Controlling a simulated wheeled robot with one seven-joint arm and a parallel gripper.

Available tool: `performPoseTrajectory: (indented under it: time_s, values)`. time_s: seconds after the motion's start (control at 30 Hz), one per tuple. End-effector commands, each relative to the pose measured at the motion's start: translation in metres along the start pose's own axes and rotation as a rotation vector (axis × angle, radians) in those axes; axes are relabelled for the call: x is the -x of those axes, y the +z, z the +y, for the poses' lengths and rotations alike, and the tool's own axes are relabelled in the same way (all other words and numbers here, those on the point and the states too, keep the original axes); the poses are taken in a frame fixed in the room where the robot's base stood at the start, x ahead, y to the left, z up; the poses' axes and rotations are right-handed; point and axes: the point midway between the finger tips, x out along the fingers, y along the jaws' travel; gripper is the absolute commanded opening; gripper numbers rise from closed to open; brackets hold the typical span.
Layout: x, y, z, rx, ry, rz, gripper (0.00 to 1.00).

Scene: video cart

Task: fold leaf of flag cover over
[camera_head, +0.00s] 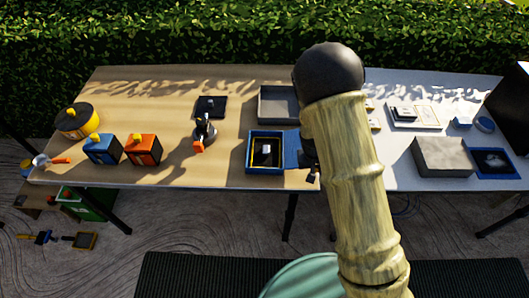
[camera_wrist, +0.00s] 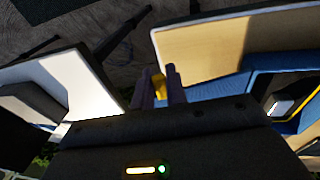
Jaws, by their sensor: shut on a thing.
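The blue flag cover (camera_head: 250,152) lies open near the front edge of the wooden table, with a dark inside and a small pale item in it. Its flat blue leaf (camera_head: 292,147) extends from its right side toward my arm. In the wrist view the blue leaf (camera_wrist: 215,95) lies right of the fingers, and the cover shows at the right edge. My gripper (camera_wrist: 159,86) is shut on a small yellow tab (camera_wrist: 159,87) beside the leaf; their join is unclear. In the head view my arm hides most of the gripper.
A grey tray (camera_head: 278,104) stands behind the cover. Orange (camera_head: 143,150) and blue (camera_head: 103,149) boxes and a yellow-black canister (camera_head: 77,121) stand left. A grey box (camera_head: 443,157) stands on the white table right. Bare wood lies left of the cover.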

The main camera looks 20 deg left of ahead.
Motion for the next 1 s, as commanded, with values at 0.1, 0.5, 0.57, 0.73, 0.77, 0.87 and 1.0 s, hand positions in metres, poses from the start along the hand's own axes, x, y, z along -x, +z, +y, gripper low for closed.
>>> performPoseTrajectory:
  time_s: [0.1,0.5,0.57,0.73,0.77,0.87,1.0]
  values:
    - [0.002,0.000,-0.001,0.002,0.009,0.001,0.01]
    - [0.019,-0.002,-0.004,0.018,0.155,0.001,0.02]
    - [0.019,-0.002,-0.003,0.016,0.160,0.001,0.02]
    - [0.018,-0.002,-0.003,0.015,0.159,0.001,0.01]
    - [0.018,-0.002,-0.003,0.015,0.159,0.001,0.01]
    - [0.020,-0.002,-0.004,0.018,0.169,0.001,0.01]
    - [0.027,-0.002,-0.007,0.028,0.224,0.000,0.01]
